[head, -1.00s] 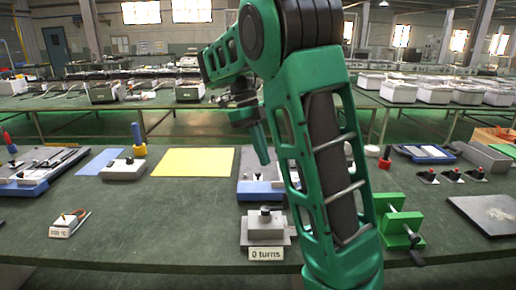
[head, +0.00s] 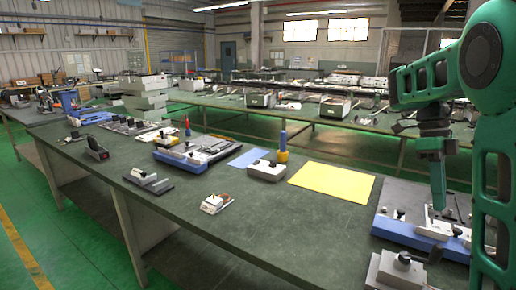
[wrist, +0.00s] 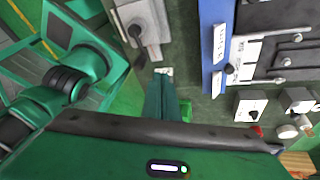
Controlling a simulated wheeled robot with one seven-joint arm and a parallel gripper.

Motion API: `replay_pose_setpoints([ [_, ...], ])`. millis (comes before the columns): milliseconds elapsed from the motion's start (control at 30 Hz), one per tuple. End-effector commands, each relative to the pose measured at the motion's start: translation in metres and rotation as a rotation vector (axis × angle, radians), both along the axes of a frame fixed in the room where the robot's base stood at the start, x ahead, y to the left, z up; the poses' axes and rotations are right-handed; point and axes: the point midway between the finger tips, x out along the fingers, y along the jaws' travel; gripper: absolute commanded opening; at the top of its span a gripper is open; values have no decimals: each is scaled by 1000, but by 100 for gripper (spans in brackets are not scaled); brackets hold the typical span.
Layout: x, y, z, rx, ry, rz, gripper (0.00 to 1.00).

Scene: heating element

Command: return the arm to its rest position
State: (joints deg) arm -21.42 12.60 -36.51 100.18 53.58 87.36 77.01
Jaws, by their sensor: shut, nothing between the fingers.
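My green arm stands at the right edge of the head view, bent at the elbow. My gripper (head: 438,200) hangs from it, pointing down above the bench, with its fingers together and nothing between them. It also shows in the wrist view (wrist: 162,85), where the green fingers reach over the dark bench top. A grey block device (head: 395,270) stands near the bench's front edge below the gripper. A blue-based fixture (head: 420,236) lies behind that device. In the head view I cannot tell the exact gap between fingertips and fixture.
The dark green bench (head: 285,220) carries a yellow sheet (head: 332,181), a blue sheet (head: 248,157), a blue tray (head: 180,160) and a small white device (head: 215,204). The bench front between the small device and the grey block is clear. Open green floor (head: 60,225) lies left.

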Motion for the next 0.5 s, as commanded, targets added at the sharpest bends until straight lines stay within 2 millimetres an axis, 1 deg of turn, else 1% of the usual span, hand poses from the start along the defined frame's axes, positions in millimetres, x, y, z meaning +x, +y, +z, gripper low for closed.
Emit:
replay_pose_setpoints([
  [33, -19, -9, -3, 52, 1, 91, 0],
  [100, -42, -19, -10, 123, 0, 250, 0],
  [233, -82, -26, -24, 243, -21, 558, 0],
  [367, -119, -23, -41, 337, -58, 872, 0],
  [500, -155, -10, -61, 407, -104, 1212, 0],
])
